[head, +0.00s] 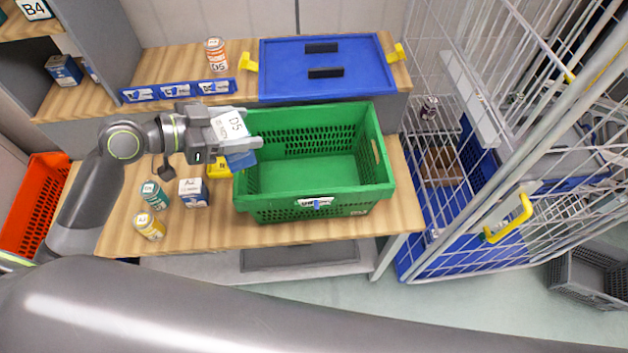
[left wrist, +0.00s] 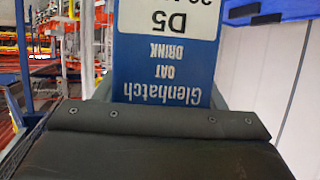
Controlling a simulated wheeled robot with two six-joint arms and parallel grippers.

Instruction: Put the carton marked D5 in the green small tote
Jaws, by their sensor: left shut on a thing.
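The carton marked D5 (head: 229,125) is blue with a white label. My left gripper (head: 246,130) is shut on it, above the left rim of the green tote. In the left wrist view the carton (left wrist: 165,75) fills the middle, its print upside down, reading D5 and Glenhatch Oat Drink. The green small tote (head: 312,174) stands on the wooden table and its visible floor is empty. The carton hides part of the tote's left rim. My right gripper is out of view.
Left of the tote stand a white-and-blue box (head: 193,193), a teal can (head: 154,194), a yellow-labelled can (head: 149,226) and a yellow item (head: 217,168). Behind are a closed blue tote (head: 325,68) and an orange can (head: 215,54). A wire cage trolley (head: 470,150) stands right.

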